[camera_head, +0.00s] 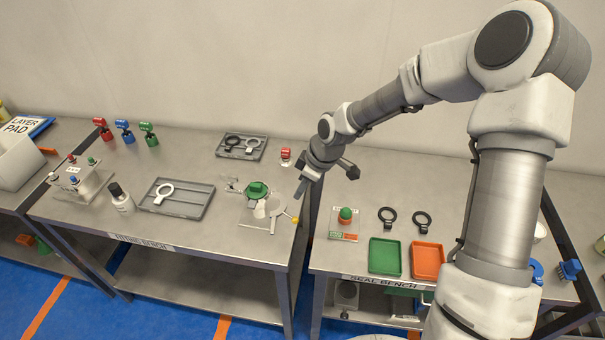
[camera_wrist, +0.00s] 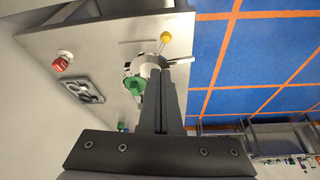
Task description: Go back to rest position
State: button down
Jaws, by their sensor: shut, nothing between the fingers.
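My gripper (camera_head: 301,189) is at the end of my bent arm, above the right end of the fitting bench (camera_head: 150,236). Its fingers are shut with nothing between them. In the wrist view the shut fingers (camera_wrist: 163,88) point toward a fixture with a green part (camera_wrist: 134,85) and a yellow knob (camera_wrist: 166,37). In the head view that green part (camera_head: 257,190) sits below and left of my gripper. I cannot tell the exact gap between the fingers and the fixture.
The seal bench (camera_head: 470,285) on the right holds a green tray (camera_head: 384,256), an orange tray (camera_head: 428,260) and black rings (camera_head: 388,216). A red-topped piece (camera_head: 286,154) stands behind my gripper. A grey tray (camera_head: 187,208) lies further left. The air above the benches is open.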

jog(key=s+d+r+m+t+h+b, duration=0.1)
jog(key=s+d+r+m+h+b, duration=0.4)
jog(key=s+d+r, duration=0.5)
jog(key=s+d+r+m+t+b, duration=0.1)
jog(key=s+d+r+m, duration=0.1)
jog(key=s+r+m, duration=0.2)
jog(key=s+d+r+m+t+y+b, duration=0.1)
jog(key=s+r+m, duration=0.3)
jog(key=s, duration=0.6)
jog(key=shift+s+d+m+t, duration=0.25)
jog(key=shift+d+m+t, duration=0.15)
jog(key=shift+d+t, duration=0.25)
